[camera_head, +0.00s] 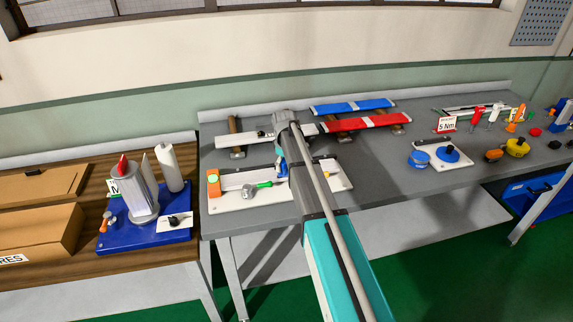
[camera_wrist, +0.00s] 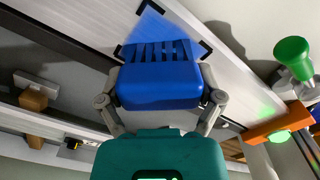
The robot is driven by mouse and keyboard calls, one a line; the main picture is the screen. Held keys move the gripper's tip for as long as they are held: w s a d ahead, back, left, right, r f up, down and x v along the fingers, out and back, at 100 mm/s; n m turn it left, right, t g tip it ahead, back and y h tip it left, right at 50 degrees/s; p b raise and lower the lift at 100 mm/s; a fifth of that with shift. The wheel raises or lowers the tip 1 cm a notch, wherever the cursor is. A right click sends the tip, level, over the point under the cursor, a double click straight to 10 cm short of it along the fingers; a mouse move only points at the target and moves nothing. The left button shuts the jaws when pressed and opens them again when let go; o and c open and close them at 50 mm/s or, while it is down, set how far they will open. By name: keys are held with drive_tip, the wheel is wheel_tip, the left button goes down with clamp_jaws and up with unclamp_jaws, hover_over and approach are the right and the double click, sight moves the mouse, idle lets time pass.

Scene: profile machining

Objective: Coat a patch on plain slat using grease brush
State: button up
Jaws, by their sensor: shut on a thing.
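The plain slat (camera_head: 238,180) is a pale profile lying on a white board, its left end at an orange block. In the wrist view the slat (camera_wrist: 232,88) runs diagonally, with black corner marks around a patch (camera_wrist: 198,47). My gripper (camera_wrist: 160,92) is shut on the grease brush (camera_wrist: 158,86), by its blue block. Its blue bristles point at the marked patch, and blue covers part of that area. I cannot tell bristle from coating there, or whether they touch. In the head view my arm hides most of the gripper; a blue bit of the brush (camera_head: 281,167) shows.
The orange block (camera_head: 213,184) and a green-handled clamp (camera_head: 262,186) stand close by the slat on the board. Behind are blue (camera_head: 352,107) and red (camera_head: 358,123) wrapped slats on supports. Several tools stand right; a blue tray (camera_head: 150,236) is left.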

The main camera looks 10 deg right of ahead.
sight(275, 172)
drive_tip(key=shift+a, duration=0.15)
drive_tip(key=shift+a+f, duration=0.1)
drive_tip(key=shift+a, duration=1.6)
wheel_tip(275, 172, up, 6)
drive_tip(key=p, duration=0.6)
wheel_tip(275, 172, up, 3)
drive_tip(key=p, duration=0.3)
drive_tip(key=shift+f, duration=0.1)
idle(0.6)
